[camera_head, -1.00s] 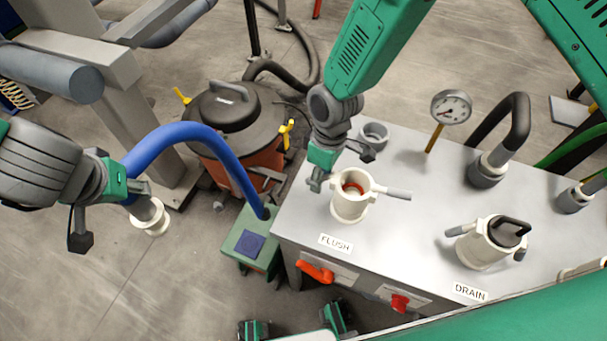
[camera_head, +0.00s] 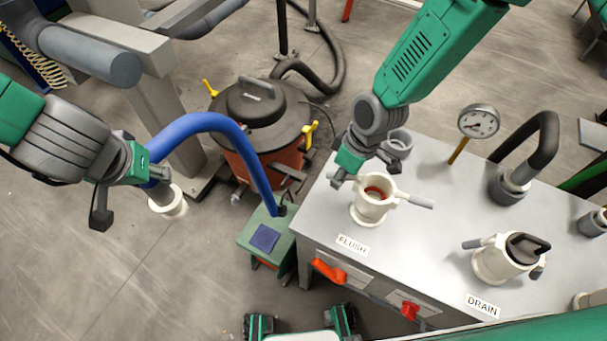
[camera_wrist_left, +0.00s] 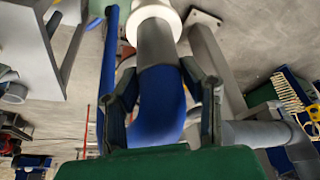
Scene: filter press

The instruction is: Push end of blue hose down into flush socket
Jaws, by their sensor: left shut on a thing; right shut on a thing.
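The blue hose (camera_head: 207,122) arches from the small green box up to my left gripper (camera_head: 146,180). The left gripper is shut on it near its end, and both fingers flank the hose in the left wrist view (camera_wrist_left: 160,103). The hose end (camera_head: 168,203) is a grey pipe with a cream flange, hanging over open floor left of the bench. The flush socket (camera_head: 372,211) is a cream cup with a reddish ring inside, its mouth open upward. One socket lever (camera_head: 416,202) sticks out right. My right gripper (camera_head: 342,180) is shut at the socket's left side, apparently on its other lever, mostly hidden.
The grey bench (camera_head: 425,235) carries a gauge (camera_head: 478,122), a black hose (camera_head: 540,145) and the capped drain socket (camera_head: 495,262). A red-orange handle (camera_head: 328,271) sits on its front. An orange drum (camera_head: 262,115) stands behind the blue hose. Floor at left is clear.

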